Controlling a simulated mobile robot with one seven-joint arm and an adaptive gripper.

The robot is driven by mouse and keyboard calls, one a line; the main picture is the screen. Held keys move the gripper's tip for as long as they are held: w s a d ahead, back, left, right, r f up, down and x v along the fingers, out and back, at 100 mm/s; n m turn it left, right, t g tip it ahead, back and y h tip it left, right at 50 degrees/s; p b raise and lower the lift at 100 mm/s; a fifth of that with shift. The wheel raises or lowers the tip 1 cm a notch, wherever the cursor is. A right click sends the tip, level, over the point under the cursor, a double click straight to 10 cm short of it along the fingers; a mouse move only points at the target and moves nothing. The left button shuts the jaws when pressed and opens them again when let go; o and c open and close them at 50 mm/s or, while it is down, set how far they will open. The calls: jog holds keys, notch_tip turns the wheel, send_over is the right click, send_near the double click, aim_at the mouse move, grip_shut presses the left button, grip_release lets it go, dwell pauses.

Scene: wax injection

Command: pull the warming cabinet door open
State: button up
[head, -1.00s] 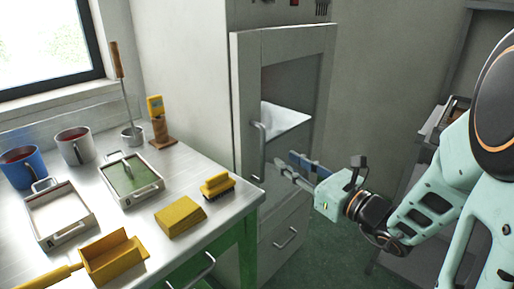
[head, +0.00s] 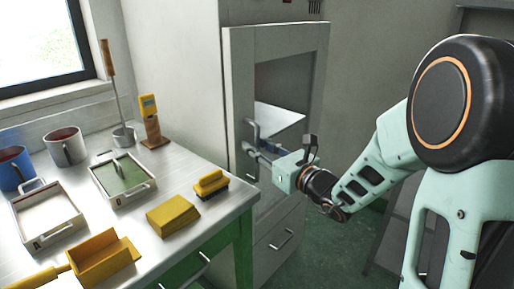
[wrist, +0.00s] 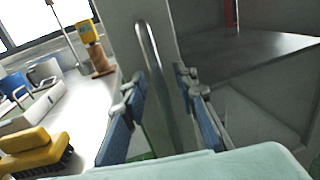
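The warming cabinet door (head: 240,88) is a grey framed panel with a large window, and it looks shut. Its upright bar handle (head: 252,132) is on the left side of the frame. In the wrist view the handle (wrist: 155,85) stands between the two blue-padded fingers. My gripper (wrist: 162,115) is open in the wrist view, with a gap between the handle and each finger. A pale shelf (head: 277,116) shows through the window.
A metal worktable (head: 110,225) stands left of the cabinet, with a brush (head: 211,184), yellow block (head: 173,215), trays and mugs on it. A drawer (head: 278,240) is below the door. Green floor (head: 335,240) lies open at right.

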grip_shut()
jog(key=shift+d, duration=0.1)
dwell(0.3)
